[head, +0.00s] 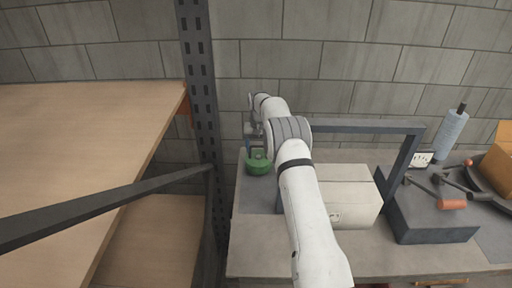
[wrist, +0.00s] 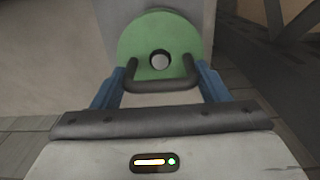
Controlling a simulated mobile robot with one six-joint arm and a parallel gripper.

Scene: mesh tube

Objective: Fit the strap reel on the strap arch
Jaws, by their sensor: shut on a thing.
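The strap reel (head: 258,163) is a green disc at the left end of the bench in the head view. In the wrist view the green reel (wrist: 150,38) faces me, with a dark U-shaped handle (wrist: 163,86) and a central hole. A pale round end shows inside the hole; I cannot tell whether it is a peg through the reel. My gripper (wrist: 162,82) has its blue fingers at both sides of the handle and is shut on the reel. The strap arch (head: 355,125) is a dark grey frame over the bench; my arm hides its left side.
A pale carton (head: 347,194) stands under the arch, beside my arm. To the right are a dark grey block (head: 432,220) with an orange-handled tool, a blue roll (head: 452,134) and an open cardboard box (head: 497,163). A dark rack post (head: 199,100) and wooden shelves (head: 80,135) stand left.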

